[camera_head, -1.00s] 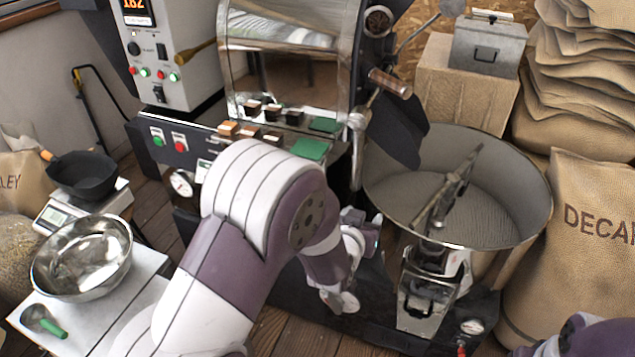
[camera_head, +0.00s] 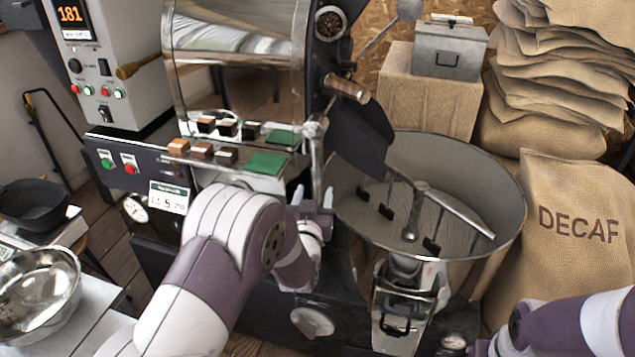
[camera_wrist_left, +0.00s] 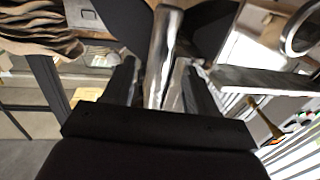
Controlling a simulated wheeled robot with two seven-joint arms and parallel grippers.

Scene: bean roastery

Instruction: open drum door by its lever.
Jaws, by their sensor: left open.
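The roaster's drum (camera_head: 240,60) has a shiny metal front. A wooden-handled lever (camera_head: 347,88) sticks out at its right side, above a dark chute (camera_head: 362,140). A shiny metal bar with a rounded joint (camera_head: 316,126) runs down at the drum's right edge. My left gripper (camera_head: 312,197) is open just below that joint, pointing up, well below the wooden handle. In the left wrist view a shiny metal bar (camera_wrist_left: 163,50) lies between the two dark open fingers (camera_wrist_left: 160,85); contact cannot be told. My right arm enters at the lower right; its fingers are not clear.
A round cooling tray (camera_head: 465,220) with a stirrer stands right of my left gripper. The control panel (camera_head: 135,165) and green pads (camera_head: 268,163) lie to its left. A DECAF sack (camera_head: 575,225) stands at right, a steel bowl (camera_head: 40,290) at lower left.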

